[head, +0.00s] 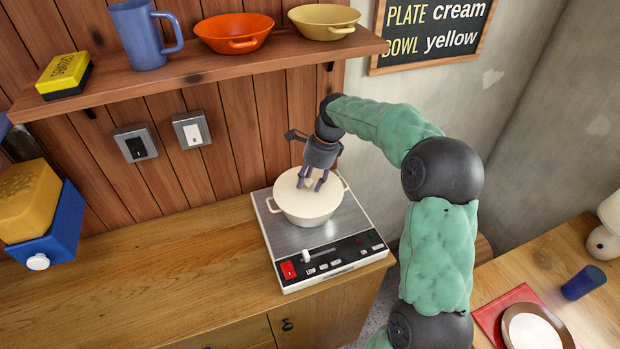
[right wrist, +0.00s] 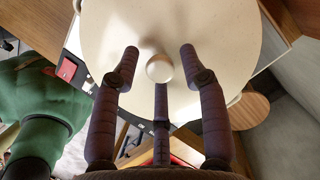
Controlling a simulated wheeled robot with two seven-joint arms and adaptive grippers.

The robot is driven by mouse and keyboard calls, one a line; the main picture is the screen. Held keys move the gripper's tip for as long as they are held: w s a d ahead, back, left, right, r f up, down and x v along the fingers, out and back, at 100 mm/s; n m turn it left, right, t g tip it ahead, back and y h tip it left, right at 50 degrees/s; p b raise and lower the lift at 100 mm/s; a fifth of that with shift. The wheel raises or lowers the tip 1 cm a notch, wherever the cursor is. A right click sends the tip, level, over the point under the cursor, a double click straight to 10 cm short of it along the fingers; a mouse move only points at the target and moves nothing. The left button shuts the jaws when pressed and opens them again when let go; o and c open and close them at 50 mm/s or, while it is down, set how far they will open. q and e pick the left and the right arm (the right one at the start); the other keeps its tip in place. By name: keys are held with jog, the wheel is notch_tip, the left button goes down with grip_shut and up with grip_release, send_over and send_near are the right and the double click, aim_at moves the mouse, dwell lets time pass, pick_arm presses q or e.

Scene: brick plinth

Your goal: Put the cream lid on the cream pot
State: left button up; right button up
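The cream pot (head: 306,215) stands on the hob, with its two side handles showing. The cream lid (head: 289,187) lies on top of the pot and looks level, covering its mouth. The lid fills much of the right wrist view (right wrist: 215,30), with its round knob (right wrist: 159,68) in the middle. My right gripper (head: 312,184) is just above the lid, pointing down. In the right wrist view its fingers (right wrist: 159,62) are spread around the knob, with gaps between them and it. My left gripper is in neither view.
The hob (head: 275,235) with a front control panel sits at the counter's right end. Above is a wooden shelf (head: 200,75) with a blue mug, an orange bowl and a yellow bowl. The counter (head: 150,270) left of the hob is clear.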

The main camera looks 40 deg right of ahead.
aim_at(314, 187)
jog(key=shift+r, duration=0.1)
jog(key=p+v, duration=0.2)
jog(key=v, duration=0.3)
jog(key=shift+r, duration=0.1)
jog(key=s+d+p, duration=0.1)
jog(key=s+d, duration=0.6)
jog(key=d, duration=0.2)
jog(key=shift+s+d+p, duration=0.2)
jog(key=shift+d+p, duration=0.05)
jog(key=shift+p, duration=0.05)
